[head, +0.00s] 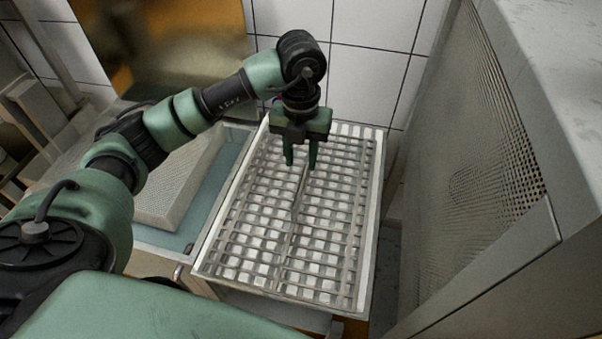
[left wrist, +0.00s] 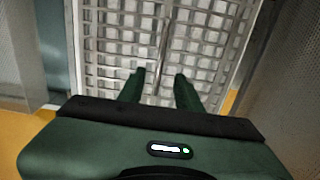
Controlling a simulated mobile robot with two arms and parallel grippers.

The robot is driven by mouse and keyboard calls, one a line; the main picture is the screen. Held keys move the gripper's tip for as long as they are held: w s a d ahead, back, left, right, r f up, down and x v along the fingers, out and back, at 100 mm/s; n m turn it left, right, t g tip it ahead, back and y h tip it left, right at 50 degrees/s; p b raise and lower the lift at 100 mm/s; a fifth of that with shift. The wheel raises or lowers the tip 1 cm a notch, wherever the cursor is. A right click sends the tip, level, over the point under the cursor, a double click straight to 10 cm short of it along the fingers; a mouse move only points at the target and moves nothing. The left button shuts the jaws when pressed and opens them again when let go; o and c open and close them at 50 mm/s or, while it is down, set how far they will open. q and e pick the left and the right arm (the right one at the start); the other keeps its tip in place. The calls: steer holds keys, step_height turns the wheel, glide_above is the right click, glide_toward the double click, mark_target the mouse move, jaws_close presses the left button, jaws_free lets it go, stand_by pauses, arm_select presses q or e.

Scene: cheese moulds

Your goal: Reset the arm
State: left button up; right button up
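My left arm reaches in from the left in the head view, and its green left gripper (head: 301,164) points down over a white tray with a metal grid (head: 330,270). The two fingers are apart with nothing between them. In the left wrist view the gripper (left wrist: 159,75) also shows its fingers apart, with the grid (left wrist: 120,45) below. I cannot tell exactly how high the fingertips are above the grid. My right gripper is in neither view.
Left of the grid is a blue-grey basin (head: 213,190) with a perforated light block (head: 180,185) in it. A tall cabinet with a perforated metal panel (head: 480,170) stands close on the right. A white tiled wall (head: 375,75) is behind. The grid's top looks clear.

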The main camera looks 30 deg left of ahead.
arm_select(q)
steer(key=shift+r, duration=0.8)
